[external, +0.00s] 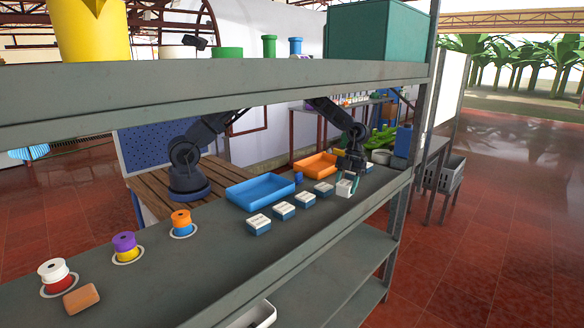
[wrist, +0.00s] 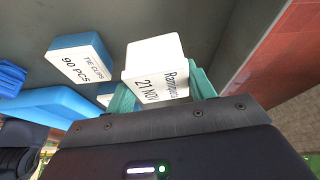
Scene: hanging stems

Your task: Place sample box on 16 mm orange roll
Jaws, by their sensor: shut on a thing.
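A white box (wrist: 152,55) with "21 NOV" printed on its label is between the teal fingers of my gripper (wrist: 162,92). My gripper (external: 350,176) is shut on this box, which also shows in the external view (external: 344,189) at the right end of a row of boxes. I cannot tell whether the box touches the shelf. The orange roll (external: 180,217) stands far to the left, on top of a blue roll (external: 182,230) inside a white ring. Its top looks free. My gripper is well away from it.
Several blue-and-white boxes (external: 259,223) line the shelf (external: 215,262) between my gripper and the orange roll. A blue tray (external: 233,196) and an orange tray (external: 308,162) lie behind them. Purple-yellow (external: 124,241) and white-red rolls (external: 52,267) stand farther left. An upper shelf (external: 230,80) hangs overhead.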

